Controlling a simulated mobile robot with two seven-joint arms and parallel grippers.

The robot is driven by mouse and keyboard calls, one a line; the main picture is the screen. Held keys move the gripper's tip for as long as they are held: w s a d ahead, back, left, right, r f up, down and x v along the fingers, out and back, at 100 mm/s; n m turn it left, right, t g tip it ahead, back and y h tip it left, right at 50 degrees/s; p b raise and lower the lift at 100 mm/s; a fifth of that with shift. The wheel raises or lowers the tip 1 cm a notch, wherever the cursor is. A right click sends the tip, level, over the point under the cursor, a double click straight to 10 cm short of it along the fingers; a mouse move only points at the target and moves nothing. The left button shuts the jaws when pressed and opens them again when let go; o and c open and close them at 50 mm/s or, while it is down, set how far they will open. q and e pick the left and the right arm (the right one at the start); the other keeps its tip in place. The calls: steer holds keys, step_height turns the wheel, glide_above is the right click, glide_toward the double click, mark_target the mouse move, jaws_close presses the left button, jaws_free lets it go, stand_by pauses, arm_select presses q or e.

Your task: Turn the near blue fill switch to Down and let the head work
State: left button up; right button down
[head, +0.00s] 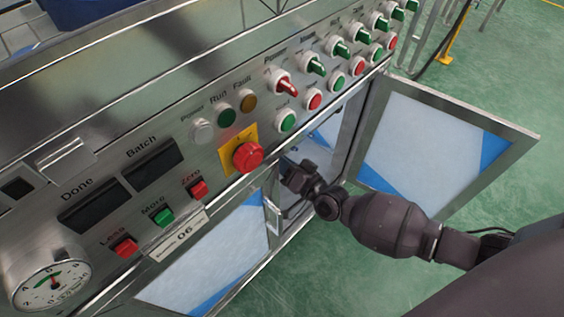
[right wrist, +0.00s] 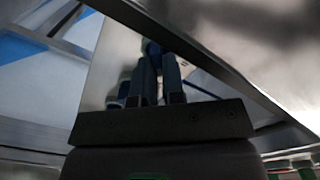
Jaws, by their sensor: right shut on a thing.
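My right arm comes in from the right in the head view. Its gripper (head: 290,172) is inside the open cabinet bay below the button panel. In the right wrist view my right gripper (right wrist: 160,72) has its two fingers close together in front of a shiny metal plate. It is shut on a small dark blue part (right wrist: 151,48), which looks like the blue fill switch. The fingers hide most of it, so its setting cannot be read. The filling head cannot be made out. My left gripper is not in view.
Above is the panel with a red emergency button (head: 248,156), indicator lamps, push buttons and several red and green selector switches. A gauge (head: 50,284) is at lower left. Green floor lies beyond.

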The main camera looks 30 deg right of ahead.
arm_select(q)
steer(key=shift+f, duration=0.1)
arm_select(e)
steer(key=shift+f, duration=0.1)
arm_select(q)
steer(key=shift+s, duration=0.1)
arm_select(e)
steer(key=c, duration=1.2)
jaws_free()
arm_select(q)
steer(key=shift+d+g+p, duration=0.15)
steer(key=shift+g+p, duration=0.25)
steer(key=shift+p, duration=0.55)
arm_select(e)
steer(key=shift+v, duration=5.4)
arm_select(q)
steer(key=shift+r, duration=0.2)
